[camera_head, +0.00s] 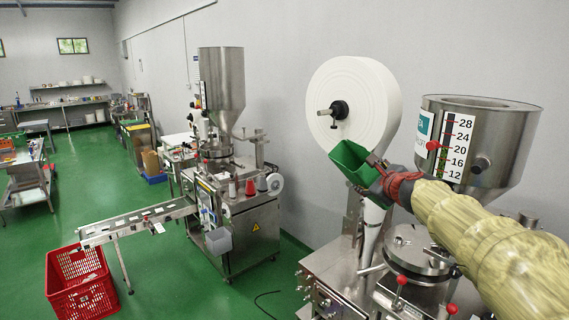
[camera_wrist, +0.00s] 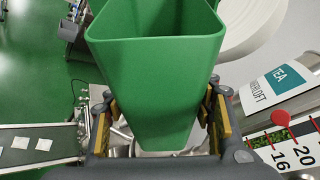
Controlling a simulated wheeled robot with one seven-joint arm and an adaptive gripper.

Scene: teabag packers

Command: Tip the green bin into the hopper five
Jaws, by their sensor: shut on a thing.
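A green bin (camera_head: 352,164) is held by my gripper (camera_head: 385,178) in the head view, in the air in front of a large white paper roll. In the wrist view the green bin (camera_wrist: 155,85) fills the middle, between the two fingers of my gripper (camera_wrist: 158,130). Its rim faces up in that picture and its contents cannot be seen. A steel hopper (camera_head: 472,135) with a level scale from 12 to 28 stands just right of the bin, apart from it. Part of its scale and label (camera_wrist: 285,130) shows at right in the wrist view. No number five is readable on it.
The white paper roll (camera_head: 375,105) stands close behind the bin. A steel machine (camera_head: 345,275) lies below my arm. A second machine with a hopper (camera_head: 221,80) and conveyor (camera_head: 140,222) stands left. A red crate (camera_head: 82,290) sits on the green floor.

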